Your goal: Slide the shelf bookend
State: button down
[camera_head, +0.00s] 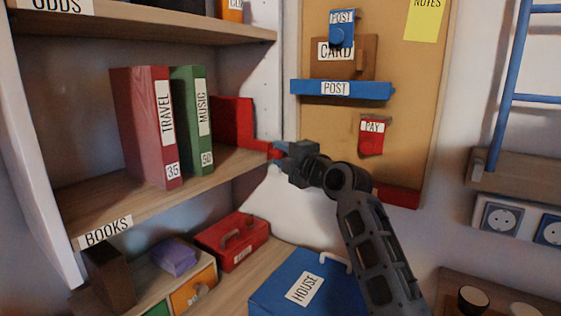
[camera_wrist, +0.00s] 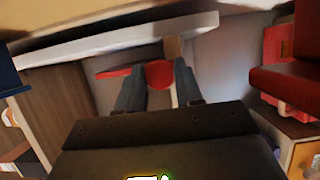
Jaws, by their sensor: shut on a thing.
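The red bookend (camera_head: 233,122) stands on the BOOKS shelf (camera_head: 130,205), to the right of the green MUSIC book (camera_head: 192,120) and the red TRAVEL book (camera_head: 147,127). A gap shows between the MUSIC book and the bookend's upright. Its low red part runs right to the shelf's front edge. My gripper (camera_head: 278,151) is shut on the bookend's red front end there, coming from the right. In the wrist view, a red piece (camera_wrist: 158,72) sits between my two dark fingers. The fingers hide part of the hold.
Below the shelf are a red toolbox (camera_head: 232,241) and a blue HOUSE box (camera_head: 302,284). A corkboard (camera_head: 414,90) with a blue POST ledge (camera_head: 341,90) and a red PAY pocket (camera_head: 371,137) hangs right of the shelf, behind my arm.

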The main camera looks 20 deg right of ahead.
jog(key=shift+d, duration=0.2)
jog(key=c, duration=0.7)
grip_release()
jog(key=shift+w, duration=0.1)
jog(key=shift+c, duration=0.2)
jog(key=v, duration=0.7)
jog(key=shift+s+b, duration=0.35)
jog(key=shift+s, duration=0.05)
